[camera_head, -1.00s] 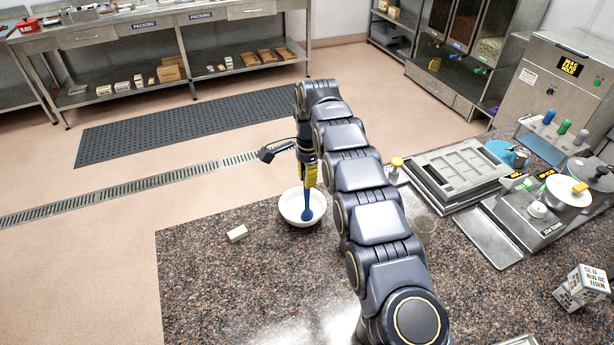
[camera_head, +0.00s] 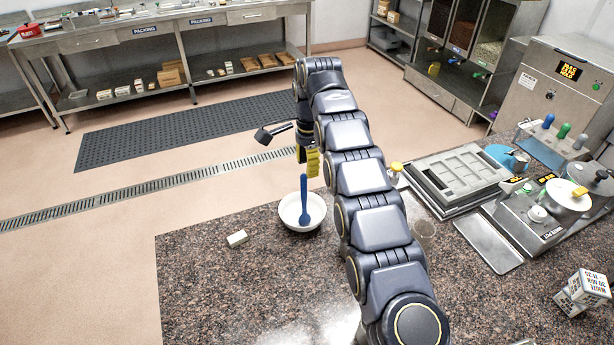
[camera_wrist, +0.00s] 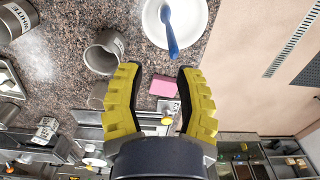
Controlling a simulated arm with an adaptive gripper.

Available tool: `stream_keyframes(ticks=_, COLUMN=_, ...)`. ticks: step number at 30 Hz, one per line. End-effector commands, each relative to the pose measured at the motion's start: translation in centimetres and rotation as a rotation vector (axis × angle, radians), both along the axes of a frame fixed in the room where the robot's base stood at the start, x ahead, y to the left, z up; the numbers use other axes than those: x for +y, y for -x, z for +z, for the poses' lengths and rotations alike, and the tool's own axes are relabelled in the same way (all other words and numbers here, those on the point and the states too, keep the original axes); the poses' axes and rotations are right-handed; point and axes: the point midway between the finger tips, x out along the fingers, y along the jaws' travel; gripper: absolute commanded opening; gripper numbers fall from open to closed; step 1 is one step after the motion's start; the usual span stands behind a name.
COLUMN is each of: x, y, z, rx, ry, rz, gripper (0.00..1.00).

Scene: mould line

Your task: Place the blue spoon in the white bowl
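The blue spoon (camera_head: 304,195) is in the white bowl (camera_head: 287,213) on the granite counter. Its head is inside the bowl and its handle points up past the rim. My gripper (camera_head: 313,165) is above the bowl, at the upper right of the spoon handle and apart from it. In the wrist view, my gripper (camera_wrist: 160,70) is open, with its yellow fingers spread and nothing between them. The bowl (camera_wrist: 195,30) and the spoon (camera_wrist: 171,32) show beyond the fingertips there, with the bowl cut by the top edge.
A small white block (camera_head: 237,238) lies left of the bowl. A clear cup (camera_head: 424,236) stands right of my arm. A pink block (camera_wrist: 163,86) shows beyond the fingers in the wrist view. A grey mould tray (camera_head: 458,172) and machines fill the right side. The counter's front left is clear.

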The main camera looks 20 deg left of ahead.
Motion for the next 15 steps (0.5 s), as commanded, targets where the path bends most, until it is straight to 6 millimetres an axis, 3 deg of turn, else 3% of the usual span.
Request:
stream_keyframes(ticks=7, x=0.0, y=0.0, z=1.7, rx=0.001, ry=0.001, rz=0.000, gripper=0.34)
stream_keyframes(ticks=15, x=0.0, y=0.1, z=2.0, rx=0.002, ry=0.002, rz=0.000, gripper=0.34)
